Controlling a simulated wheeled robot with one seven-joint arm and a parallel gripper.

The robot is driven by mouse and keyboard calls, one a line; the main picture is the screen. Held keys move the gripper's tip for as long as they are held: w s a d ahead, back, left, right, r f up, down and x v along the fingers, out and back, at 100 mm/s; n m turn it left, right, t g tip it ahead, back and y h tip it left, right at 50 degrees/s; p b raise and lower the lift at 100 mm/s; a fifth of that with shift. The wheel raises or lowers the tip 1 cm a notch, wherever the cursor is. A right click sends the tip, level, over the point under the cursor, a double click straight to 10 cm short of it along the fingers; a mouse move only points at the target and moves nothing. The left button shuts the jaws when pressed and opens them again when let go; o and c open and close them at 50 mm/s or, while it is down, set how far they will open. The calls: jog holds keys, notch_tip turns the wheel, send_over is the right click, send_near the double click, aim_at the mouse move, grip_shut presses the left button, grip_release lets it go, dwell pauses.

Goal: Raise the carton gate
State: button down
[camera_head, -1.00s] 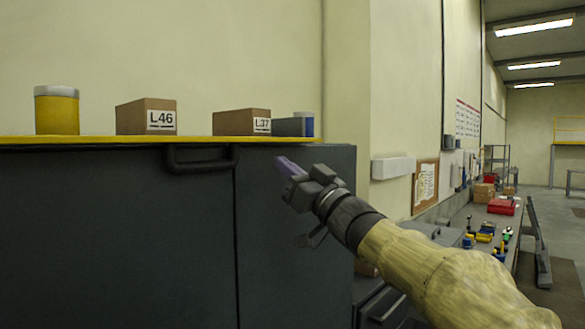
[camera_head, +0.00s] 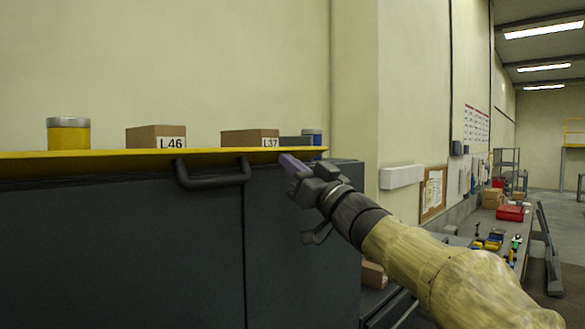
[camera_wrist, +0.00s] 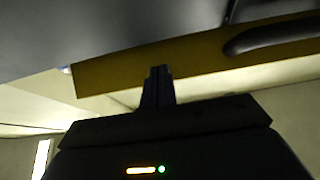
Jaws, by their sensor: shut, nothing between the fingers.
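The carton gate shows in the head view as a yellow strip (camera_head: 105,164) along the top of a dark grey cabinet, with a dark bar handle (camera_head: 214,174) on its front. The strip hides the bottoms of two brown cartons behind it, one marked L46 (camera_head: 150,138) and one marked L37 (camera_head: 245,138). My gripper (camera_head: 287,160) is shut and empty, right of the handle at the strip's right part. In the wrist view the shut fingers (camera_wrist: 158,74) overlap the yellow strip (camera_wrist: 115,76), with the handle (camera_wrist: 270,38) to their upper right. I cannot tell whether they touch it.
A yellow tin with a grey lid (camera_head: 68,134) stands left of the cartons, and a grey-blue item (camera_head: 305,137) stands right of them. The grey cabinet front (camera_head: 120,245) lies below. A workbench with a red box (camera_head: 510,212) and tools runs off at the right.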

aim_at(285, 151)
jog(key=r+p, duration=0.1)
jog(key=w+a+r+p, duration=0.1)
jog(key=shift+a+r+p, duration=0.2)
jog(key=shift+r+p, duration=0.1)
jog(key=shift+w+a+r+p, duration=0.2)
jog(key=shift+w+a+p, duration=0.25)
jog(key=shift+p, duration=0.1)
jog(key=shift+w+a, duration=0.15)
jog(key=shift+a, duration=0.05)
jog(key=shift+d+f, duration=0.15)
jog(key=shift+f, duration=0.1)
jog(key=r+b+v, duration=0.1)
jog(key=b+v, duration=0.3)
jog(key=v, duration=0.4)
jog(key=shift+s+d, duration=0.25)
jog(key=shift+s, duration=0.1)
jog(key=shift+w+r, duration=0.1)
